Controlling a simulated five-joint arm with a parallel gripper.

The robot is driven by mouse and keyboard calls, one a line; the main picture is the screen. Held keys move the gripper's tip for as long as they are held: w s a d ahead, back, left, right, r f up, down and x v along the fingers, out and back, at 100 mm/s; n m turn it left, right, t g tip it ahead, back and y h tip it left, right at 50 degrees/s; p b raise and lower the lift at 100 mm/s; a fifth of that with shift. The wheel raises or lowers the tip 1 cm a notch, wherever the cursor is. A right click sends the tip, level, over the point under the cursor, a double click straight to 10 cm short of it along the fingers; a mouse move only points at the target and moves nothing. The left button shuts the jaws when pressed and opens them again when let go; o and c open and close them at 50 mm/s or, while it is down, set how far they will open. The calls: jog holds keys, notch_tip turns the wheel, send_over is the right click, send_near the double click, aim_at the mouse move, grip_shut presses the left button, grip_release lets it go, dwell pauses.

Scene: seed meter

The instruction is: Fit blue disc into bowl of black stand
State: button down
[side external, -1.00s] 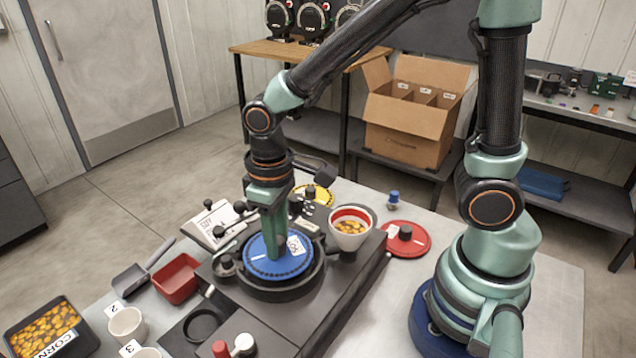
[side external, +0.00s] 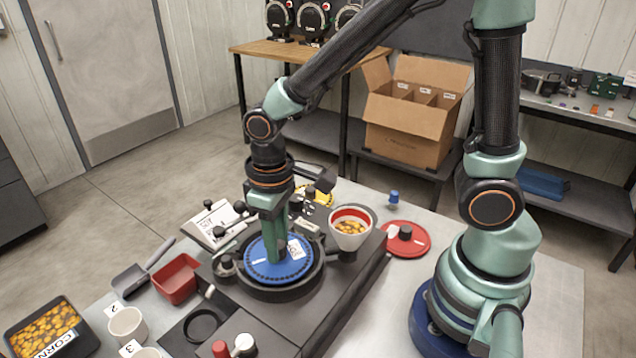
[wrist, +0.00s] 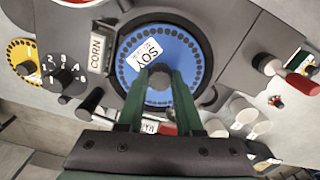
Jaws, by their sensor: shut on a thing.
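The blue disc (side external: 263,270) has holes around its edge and a white SOY label. It looks about level, inside the ring of the black stand's bowl (side external: 284,294). The wrist view shows the disc (wrist: 192,62) with the dark bowl rim (wrist: 208,98) around part of it. I cannot tell whether it rests fully on the bowl's floor. My gripper (side external: 274,256) points down over the disc's middle. In the wrist view, my gripper (wrist: 160,72) is shut on the disc's dark centre knob. The fingers hide part of the disc.
A white cup of seeds with a red rim (side external: 350,228) stands right of the bowl. A red disc (side external: 418,240) lies on the table beyond, and a yellow disc (side external: 322,195) behind. A red bin (side external: 175,285) and several small containers stand at left.

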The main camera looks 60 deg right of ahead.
jog(key=shift+f, duration=0.55)
dwell(0.4)
jog(key=shift+c, duration=2.4)
grip_release()
jog(key=shift+o, duration=1.2)
jog(key=shift+r, duration=0.1)
jog(key=shift+r, duration=2.95)
